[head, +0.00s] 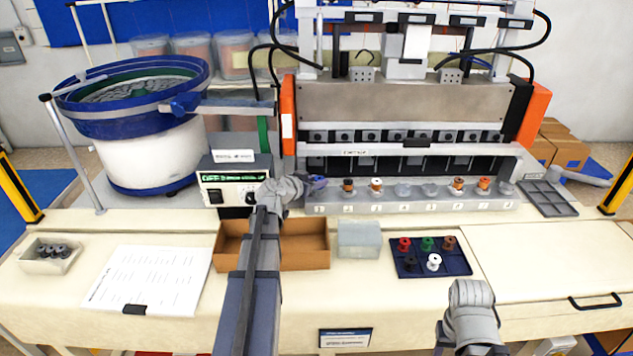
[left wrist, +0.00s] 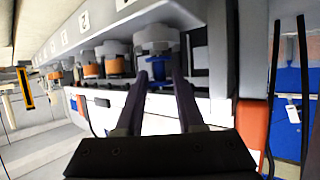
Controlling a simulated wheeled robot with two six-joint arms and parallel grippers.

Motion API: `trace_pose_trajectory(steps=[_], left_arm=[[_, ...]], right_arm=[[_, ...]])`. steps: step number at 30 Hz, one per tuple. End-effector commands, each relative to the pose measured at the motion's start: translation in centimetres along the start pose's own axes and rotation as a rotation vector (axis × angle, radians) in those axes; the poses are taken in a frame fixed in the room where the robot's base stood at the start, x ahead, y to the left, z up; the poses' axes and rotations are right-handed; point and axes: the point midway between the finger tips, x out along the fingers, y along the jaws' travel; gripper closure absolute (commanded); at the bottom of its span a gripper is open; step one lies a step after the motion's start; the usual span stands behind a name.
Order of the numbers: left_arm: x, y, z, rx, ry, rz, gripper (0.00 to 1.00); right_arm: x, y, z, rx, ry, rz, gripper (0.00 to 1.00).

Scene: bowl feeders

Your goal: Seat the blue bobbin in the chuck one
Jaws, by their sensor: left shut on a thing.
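My left gripper (head: 312,187) is at the left end of the chuck row, shut on the blue bobbin (head: 319,182). In the left wrist view its two dark fingers (left wrist: 160,88) hold the blue bobbin (left wrist: 158,75) right at chuck one (left wrist: 155,42), the end chuck. The bobbin lines up with this grey chuck; I cannot tell whether it is fully down on it. Chuck one (head: 319,194) is partly hidden in the head view. My right arm is at the lower right of the head view, its fingers not visible.
The numbered rail (head: 420,207) carries copper-orange bobbins on several other chucks. A dark blue tray (head: 432,268) holds red, green, brown, black and white bobbins. A clear box (head: 358,240) and a brown bin (head: 305,245) stand in front. The machine (head: 400,105) rises behind.

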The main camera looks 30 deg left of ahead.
Motion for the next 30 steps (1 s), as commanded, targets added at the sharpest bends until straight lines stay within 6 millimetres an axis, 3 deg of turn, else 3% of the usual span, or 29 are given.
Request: trace_pose_trajectory(steps=[9, 30], left_arm=[[-0.38, 0.00, -0.91, 0.000, 0.000, 0.000, 1.00], [-0.35, 0.00, -0.85, 0.000, 0.000, 0.000, 1.00]], right_arm=[[-0.98, 0.09, 0.06, 0.000, 0.000, 0.000, 0.50], [-0.91, 0.09, 0.05, 0.000, 0.000, 0.000, 0.50]])
